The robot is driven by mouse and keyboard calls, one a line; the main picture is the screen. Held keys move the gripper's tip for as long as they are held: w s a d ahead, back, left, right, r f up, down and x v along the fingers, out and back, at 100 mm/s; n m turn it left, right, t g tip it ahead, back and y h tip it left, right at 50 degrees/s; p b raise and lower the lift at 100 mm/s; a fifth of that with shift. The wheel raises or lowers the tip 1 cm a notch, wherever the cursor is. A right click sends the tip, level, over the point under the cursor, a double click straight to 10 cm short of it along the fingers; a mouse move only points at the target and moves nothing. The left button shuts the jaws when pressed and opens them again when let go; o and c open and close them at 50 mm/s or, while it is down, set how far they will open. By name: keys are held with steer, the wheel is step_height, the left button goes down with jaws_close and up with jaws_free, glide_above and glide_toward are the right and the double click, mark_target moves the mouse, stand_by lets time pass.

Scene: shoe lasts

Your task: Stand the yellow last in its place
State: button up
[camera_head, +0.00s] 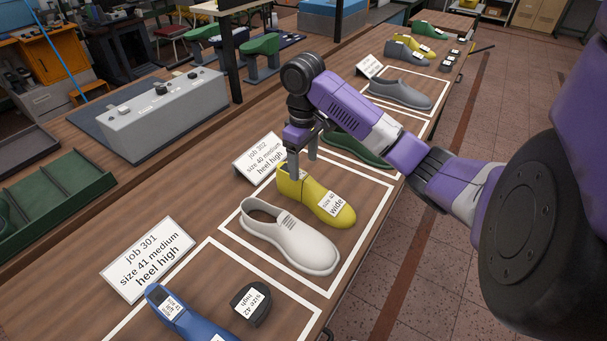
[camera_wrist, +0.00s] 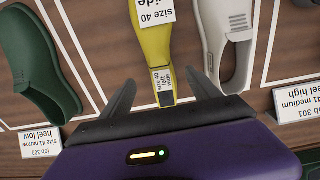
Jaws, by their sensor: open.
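The yellow last (camera_head: 339,213), labelled "size 40 wide", lies in the white-outlined bay behind the "job 302, size 40 medium, heel high" card (camera_head: 260,165). It is next to a white slip-on shoe (camera_head: 285,240). My gripper (camera_head: 303,163) is above the last's heel end, fingers pointing down. In the wrist view the yellow last (camera_wrist: 153,40) runs towards my gripper (camera_wrist: 163,88); its narrow heel end, with a small label, shows between the open, spread fingers. I cannot tell whether they touch it. Another yellow last (camera_head: 415,46) lies at the far end of the bench.
A blue last (camera_head: 190,318) and a dark heel piece (camera_head: 250,303) lie in the near job 301 bay. A grey control box (camera_head: 162,115) and green tray (camera_head: 62,190) stand left.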

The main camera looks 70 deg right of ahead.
steer(key=shift+r, duration=1.65)
step_height(320, 180, up, 4)
steer(key=p, duration=0.5)
steer(key=shift+r, duration=0.25)
steer(key=s+a, duration=0.2)
steer(key=s, duration=0.8)
steer(key=s+a, duration=0.3)
steer(key=s, duration=0.8)
steer(key=shift+s+a, duration=0.15)
steer(key=shift+s, duration=0.05)
